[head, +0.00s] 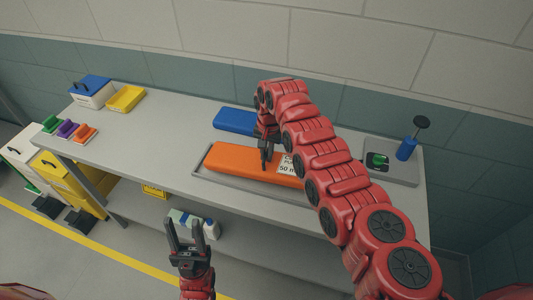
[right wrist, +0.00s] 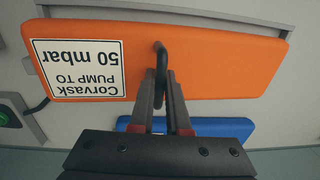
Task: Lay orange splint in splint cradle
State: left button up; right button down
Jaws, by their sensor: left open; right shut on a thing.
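The orange splint (head: 245,163) is a long flat pad with a white label reading "Corvask PUMP TO 50 mbar". It lies lengthwise over the shallow grey splint cradle (head: 228,186), whose rim shows along the near side. I cannot tell whether it rests fully on the cradle floor. My right gripper (head: 265,158) comes down from above and is shut on the splint's dark loop handle; the right wrist view shows the fingers on this loop (right wrist: 161,62) against the orange pad (right wrist: 210,68). My left gripper (head: 187,235) is open and empty, in front of the bench.
A blue pad (head: 235,121) lies behind the orange one. A grey tray (head: 400,172) with a green-faced device and a blue pump (head: 407,147) stands at the right. A yellow tray (head: 126,99) and a blue-lidded box (head: 92,92) stand at the left. The bench between is clear.

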dwell(0.9)
jog(key=shift+f+y+p, duration=0.1)
jog(key=shift+y+p, duration=0.4)
jog(key=shift+p, duration=0.75)
jog(key=shift+f, duration=0.1)
jog(key=shift+f+b, duration=0.4)
jog(key=shift+f, duration=0.25)
dwell(1.5)
jog(key=shift+f+y+b, duration=0.3)
jog(key=shift+f+b, duration=0.1)
jog(key=shift+f, duration=0.35)
jog(key=shift+f, duration=0.35)
jog(key=c, duration=0.8)
grip_release()
